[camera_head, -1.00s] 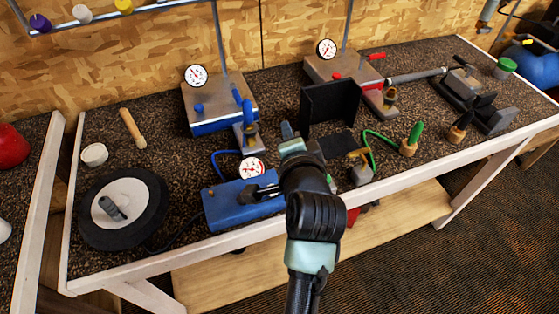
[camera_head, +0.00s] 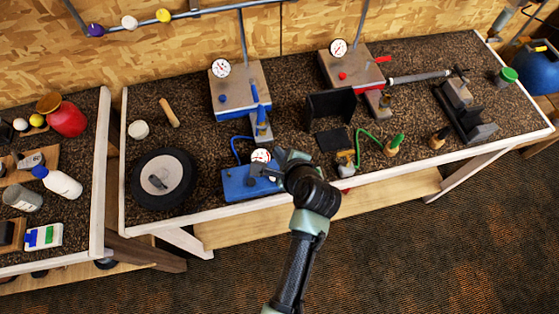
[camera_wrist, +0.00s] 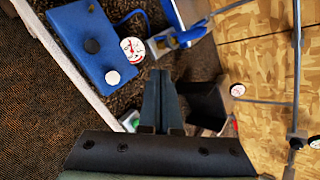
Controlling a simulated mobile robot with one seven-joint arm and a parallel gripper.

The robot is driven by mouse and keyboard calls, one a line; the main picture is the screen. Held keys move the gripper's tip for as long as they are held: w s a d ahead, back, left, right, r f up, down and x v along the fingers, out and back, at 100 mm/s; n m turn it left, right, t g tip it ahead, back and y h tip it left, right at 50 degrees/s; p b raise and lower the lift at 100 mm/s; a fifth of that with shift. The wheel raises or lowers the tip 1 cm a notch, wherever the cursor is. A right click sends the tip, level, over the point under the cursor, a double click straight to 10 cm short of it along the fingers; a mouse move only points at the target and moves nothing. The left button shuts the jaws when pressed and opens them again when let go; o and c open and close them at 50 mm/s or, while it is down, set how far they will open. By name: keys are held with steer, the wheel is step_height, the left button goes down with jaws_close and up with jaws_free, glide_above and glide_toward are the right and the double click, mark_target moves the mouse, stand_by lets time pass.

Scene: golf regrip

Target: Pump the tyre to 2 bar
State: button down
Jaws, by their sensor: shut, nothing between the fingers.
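The tyre (camera_head: 136,190) is black with a white hub and a grey stub. It lies flat at the left of the dark workbench. A blue box (camera_head: 238,186), probably the pump unit, sits to its right at the bench's front edge. A round white gauge (camera_head: 261,156) stands at its back; the needle is too small to read. My gripper (camera_wrist: 159,76) is shut and empty. In the head view it is over the box's right end.
Behind stand a blue-trimmed gauge unit (camera_head: 239,87) and a red-trimmed one (camera_head: 345,69). A black upright panel (camera_head: 330,108) and a green hose (camera_head: 366,139) are to the right. A wooden handle (camera_head: 169,112) and white cup (camera_head: 138,130) lie behind the tyre. A second table (camera_head: 80,225) is left.

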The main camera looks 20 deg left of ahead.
steer(key=shift+s+a+r+m+g+p, duration=0.15)
steer(key=shift+s+m+g+p, duration=0.1)
steer(key=shift+s+p, duration=0.2)
steer(key=shift+s+d+r+m+g+p, duration=0.15)
steer(key=shift+s+m+p, duration=0.15)
steer(key=shift+p, duration=0.15)
steer(key=shift+a+f, duration=0.1)
steer(key=b, duration=0.8)
glide_above(274, 178)
steer(key=f, duration=0.5)
steer(key=d+f, duration=0.1)
steer(key=f, duration=0.1)
steer(key=shift+s+f, duration=0.15)
steer(key=shift+f, duration=0.2)
steer(key=shift+f+b, duration=0.4)
steer(key=shift+f, duration=0.05)
steer(key=shift+f, duration=0.15)
steer(key=shift+f, duration=0.25)
steer(key=shift+f+b, duration=0.35)
steer(key=shift+f, duration=0.2)
stand_by(2.0)
